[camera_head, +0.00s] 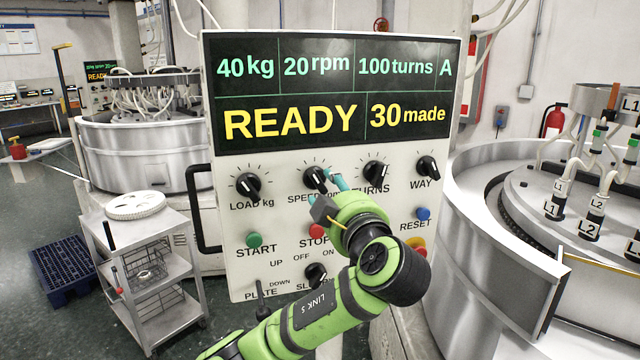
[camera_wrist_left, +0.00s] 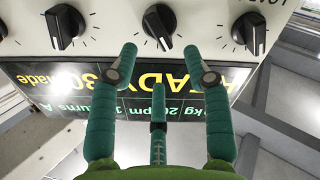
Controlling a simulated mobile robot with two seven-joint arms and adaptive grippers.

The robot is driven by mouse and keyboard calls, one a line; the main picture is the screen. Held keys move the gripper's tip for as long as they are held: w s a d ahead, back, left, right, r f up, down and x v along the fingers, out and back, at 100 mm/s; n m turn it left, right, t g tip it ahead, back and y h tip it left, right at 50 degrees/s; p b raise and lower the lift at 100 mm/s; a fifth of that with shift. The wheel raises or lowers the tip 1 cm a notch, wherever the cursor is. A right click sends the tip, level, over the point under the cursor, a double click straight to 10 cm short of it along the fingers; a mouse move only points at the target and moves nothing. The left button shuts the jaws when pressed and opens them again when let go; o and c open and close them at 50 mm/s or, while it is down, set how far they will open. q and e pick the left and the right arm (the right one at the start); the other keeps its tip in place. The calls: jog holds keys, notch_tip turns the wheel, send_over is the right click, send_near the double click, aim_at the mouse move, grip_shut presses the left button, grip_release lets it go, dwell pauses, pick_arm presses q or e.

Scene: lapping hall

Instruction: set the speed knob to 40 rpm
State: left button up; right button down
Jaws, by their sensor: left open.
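The speed knob (camera_head: 314,178) is a black knob on the upper row of the pale control panel (camera_head: 285,215). The display (camera_head: 318,66) above it reads 20 rpm. My left gripper (camera_head: 332,180) is at the panel, its teal fingers just right of the knob and partly covering its label. In the left wrist view, which is upside down, the open gripper (camera_wrist_left: 160,62) has the speed knob (camera_wrist_left: 159,24) beyond its tips, between the two outer fingers. Nothing is between the fingers; whether any fingertip touches is unclear. My right gripper is out of view.
The load knob (camera_head: 246,185) is left of the speed knob; the turns knob (camera_head: 375,171) and way knob (camera_head: 428,167) are right. Start (camera_head: 254,240) and stop (camera_head: 317,231) buttons lie below. A black handle (camera_head: 194,208) edges the panel; a steel trolley (camera_head: 150,255) stands left.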

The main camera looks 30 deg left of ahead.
aim_at(320, 180)
pick_arm(q)
jog(key=p+x, duration=0.3)
jog(key=x, duration=0.2)
jog(key=shift+w+a+r, duration=0.15)
jog(key=shift+r, duration=0.05)
jog(key=shift+w+a+f+p, duration=0.1)
jog(key=shift+w+a+p, duration=0.25)
jog(key=shift+a, duration=0.1)
jog(key=shift+f, duration=0.1)
jog(key=shift+d, duration=0.1)
grip_shut()
